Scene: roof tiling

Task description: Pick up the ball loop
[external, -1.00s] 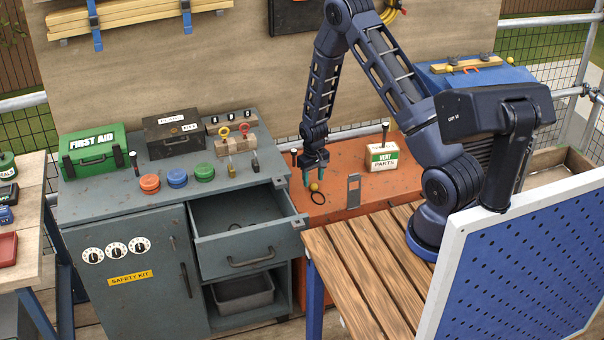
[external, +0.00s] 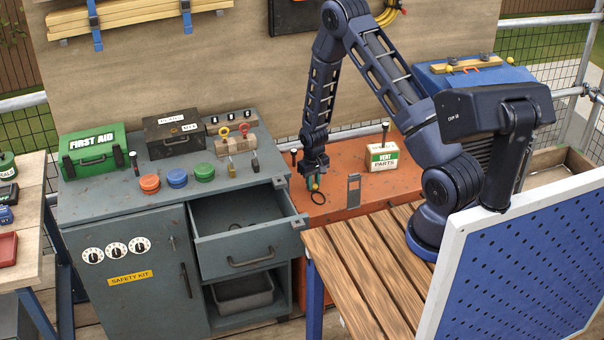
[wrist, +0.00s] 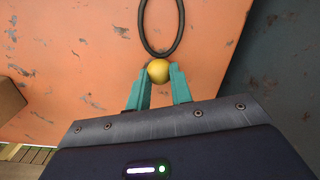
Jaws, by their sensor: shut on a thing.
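The ball loop has a yellow ball (wrist: 159,71) with a black cord loop (wrist: 180,30) running up and out of the top of the wrist view. My gripper (wrist: 160,82) has its two green fingers shut on the ball, one on each side. In the external view my gripper (external: 315,184) points down at the orange bench top, beside the grey cabinet. The ball is mostly hidden between the fingers there. I cannot tell whether the loop is touching the bench.
The orange bench (external: 342,158) carries a white vent parts box (external: 383,157) and an upright grey metal plate (external: 353,190). A slatted wooden table (external: 355,260) is in front.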

